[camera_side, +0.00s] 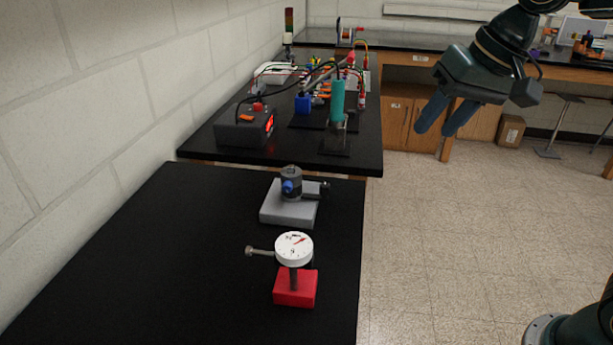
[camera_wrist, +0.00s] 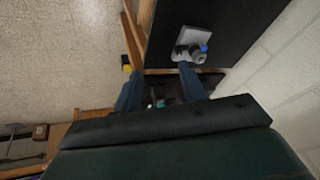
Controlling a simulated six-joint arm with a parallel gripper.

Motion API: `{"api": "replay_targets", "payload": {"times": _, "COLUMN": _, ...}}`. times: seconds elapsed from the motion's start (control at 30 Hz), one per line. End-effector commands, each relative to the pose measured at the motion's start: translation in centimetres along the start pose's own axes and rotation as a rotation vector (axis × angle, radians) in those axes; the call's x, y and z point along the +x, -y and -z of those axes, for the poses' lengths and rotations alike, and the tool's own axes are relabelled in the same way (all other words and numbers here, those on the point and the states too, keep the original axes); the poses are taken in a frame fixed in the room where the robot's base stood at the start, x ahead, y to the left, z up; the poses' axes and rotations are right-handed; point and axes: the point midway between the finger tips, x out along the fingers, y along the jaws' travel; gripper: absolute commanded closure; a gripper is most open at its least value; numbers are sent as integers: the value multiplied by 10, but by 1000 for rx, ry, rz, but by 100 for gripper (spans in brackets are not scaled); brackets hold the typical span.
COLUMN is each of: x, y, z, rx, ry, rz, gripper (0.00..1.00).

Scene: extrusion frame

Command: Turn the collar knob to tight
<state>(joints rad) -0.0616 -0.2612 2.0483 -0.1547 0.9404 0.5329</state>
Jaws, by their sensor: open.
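A dark grey cylindrical collar (camera_side: 291,176) stands upright on a light grey base plate (camera_side: 285,215) on the black bench. A blue knob (camera_side: 289,187) sits on the collar's near side, and a dark rod end sticks out to the right. Which way the knob is set cannot be read. The blue knob also shows at the upper right of the wrist view (camera_wrist: 204,48), by the collar and its plate. My gripper (camera_side: 436,130) is open and empty, high over the floor to the right of the bench and well apart from the collar. Its two blue fingers (camera_wrist: 160,72) show spread apart.
A white dial gauge (camera_side: 294,248) on a red block (camera_side: 295,289) stands in front of the plate, its rod pointing left. Behind are a power box (camera_side: 240,130), wires and a teal cylinder (camera_side: 337,99). A wall bounds the left. The bench's left part is clear.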

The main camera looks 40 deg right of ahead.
Motion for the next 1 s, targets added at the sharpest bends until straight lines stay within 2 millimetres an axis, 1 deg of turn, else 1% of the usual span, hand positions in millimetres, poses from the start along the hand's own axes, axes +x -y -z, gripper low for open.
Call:
{"api": "replay_targets", "payload": {"times": 0.03, "x": 6, "y": 8, "z": 10, "rx": 24, "ry": 14, "rz": 4, "gripper": 59}}
{"api": "replay_targets", "payload": {"times": 0.1, "x": 13, "y": 19, "z": 23, "rx": 63, "ry": 29, "rz": 9, "gripper": 59}}
{"api": "replay_targets", "payload": {"times": 0.3, "x": 38, "y": 49, "z": 57, "rx": 176, "ry": 73, "rz": 21, "gripper": 59}}
{"api": "replay_targets", "payload": {"times": 0.47, "x": 64, "y": 73, "z": 81, "rx": 265, "ry": 109, "rz": 25, "gripper": 59}}
{"api": "replay_targets", "payload": {"times": 0.6, "x": 89, "y": 92, "z": 98, "rx": 343, "ry": 142, "rz": 23, "gripper": 59}}
{"api": "replay_targets", "payload": {"times": 0.8, "x": 123, "y": 115, "z": 115, "rx": 435, "ry": 181, "rz": 18, "gripper": 59}}
{"api": "replay_targets", "payload": {"times": 0.9, "x": 135, "y": 122, "z": 120, "rx": 467, "ry": 191, "rz": 16, "gripper": 59}}
{"api": "replay_targets", "payload": {"times": 1.0, "x": 141, "y": 125, "z": 122, "rx": 485, "ry": 198, "rz": 14, "gripper": 59}}
